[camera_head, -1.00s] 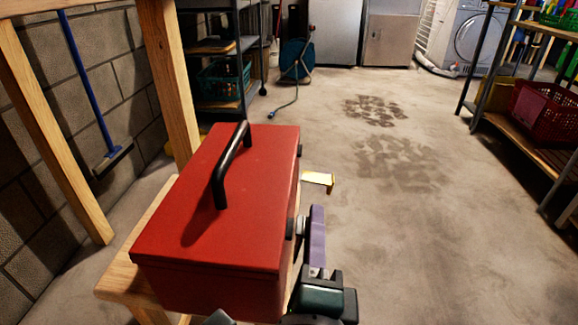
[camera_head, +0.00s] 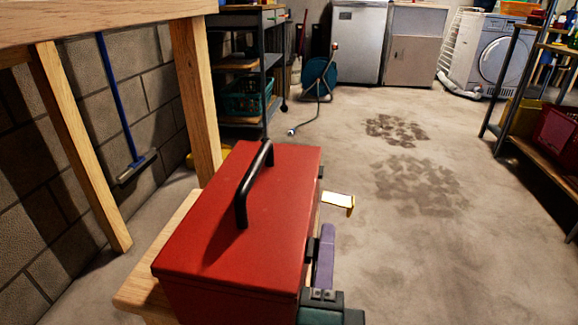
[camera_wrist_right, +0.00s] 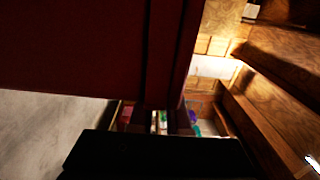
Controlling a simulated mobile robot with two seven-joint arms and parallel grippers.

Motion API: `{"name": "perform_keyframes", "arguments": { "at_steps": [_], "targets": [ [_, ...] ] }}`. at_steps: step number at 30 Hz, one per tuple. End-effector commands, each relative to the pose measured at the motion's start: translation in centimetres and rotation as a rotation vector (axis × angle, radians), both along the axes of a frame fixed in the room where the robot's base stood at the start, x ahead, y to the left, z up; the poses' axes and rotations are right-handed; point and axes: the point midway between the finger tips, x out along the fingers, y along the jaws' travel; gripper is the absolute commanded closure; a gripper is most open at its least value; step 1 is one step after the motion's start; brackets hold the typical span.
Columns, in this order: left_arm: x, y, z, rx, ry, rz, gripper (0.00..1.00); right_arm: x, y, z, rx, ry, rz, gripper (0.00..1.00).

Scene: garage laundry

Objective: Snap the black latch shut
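A red toolbox (camera_head: 225,225) with a black carry handle (camera_head: 254,185) sits on a wooden stand (camera_head: 145,290), its lid lying flat. A small black piece (camera_head: 321,171) shows on its right side, toward the far end. My right gripper (camera_head: 325,257), with a purple finger, is close against the right side toward the near end. It hides part of that side, and I cannot tell whether it touches. The right wrist view shows a dark red surface (camera_wrist_right: 75,50) very near. My left gripper is out of view.
A wooden table leg (camera_head: 195,100) stands just behind the toolbox at left. A shelf rack (camera_head: 235,122), a blue cable reel (camera_head: 319,75) and appliances are farther back. The concrete floor (camera_head: 440,270) to the right is clear.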

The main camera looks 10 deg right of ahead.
Motion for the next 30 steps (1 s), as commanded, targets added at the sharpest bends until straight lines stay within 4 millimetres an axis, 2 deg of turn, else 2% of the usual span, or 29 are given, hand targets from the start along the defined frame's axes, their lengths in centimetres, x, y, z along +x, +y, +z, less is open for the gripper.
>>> {"name": "perform_keyframes", "arguments": {
  "at_steps": [1,6,16,20,24,30],
  "targets": [
    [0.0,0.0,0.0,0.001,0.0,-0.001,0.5,0.0,0.0,0.0,0.001,0.0,0.0,0.78],
    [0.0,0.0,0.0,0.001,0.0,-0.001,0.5,0.0,0.0,0.0,0.001,0.001,0.0,0.6],
    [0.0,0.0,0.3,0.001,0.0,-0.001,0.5,-0.6,0.2,0.0,0.002,0.003,0.001,0.6],
    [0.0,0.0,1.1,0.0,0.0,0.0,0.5,-2.7,0.8,0.1,0.003,0.006,0.001,0.6],
    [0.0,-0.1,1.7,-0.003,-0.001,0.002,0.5,-5.5,1.6,0.1,0.003,0.006,0.002,0.6],
    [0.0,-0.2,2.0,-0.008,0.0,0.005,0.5,-8.6,2.5,0.0,0.002,0.003,0.001,0.6]
  ]
}}
